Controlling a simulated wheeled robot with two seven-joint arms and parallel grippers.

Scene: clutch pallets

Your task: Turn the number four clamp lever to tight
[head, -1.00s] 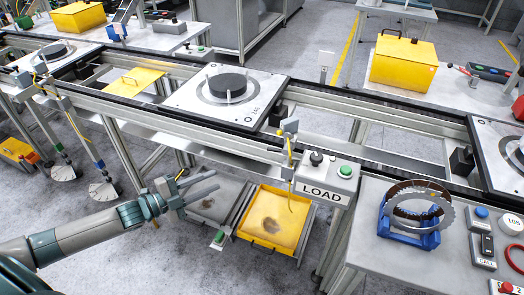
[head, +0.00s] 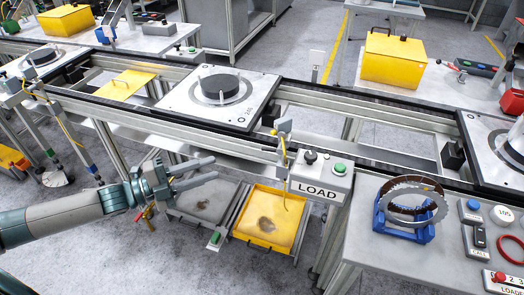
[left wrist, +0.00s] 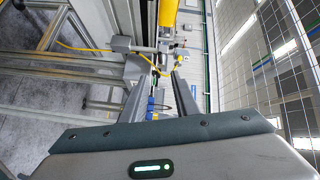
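I cannot make out a clamp lever with the number four in any view. A pallet (head: 183,99) with a black round disc (head: 219,90) on its grey ring sits on the conveyor in the middle of the head view. Small light posts stand around the disc, too small to read. My left gripper (head: 214,168) is in front of the conveyor, left of the LOAD box, with its two fingers apart and nothing between them. Its open fingers (left wrist: 161,82) also show in the left wrist view. My right gripper is not in view.
The LOAD control box (head: 318,182) has a black knob and a green button. A yellow tray (head: 288,208) and a grey tray (head: 222,194) sit low below the conveyor. A blue stand (head: 408,230) with metal rings is on the right table. Another pallet (head: 483,140) is at right.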

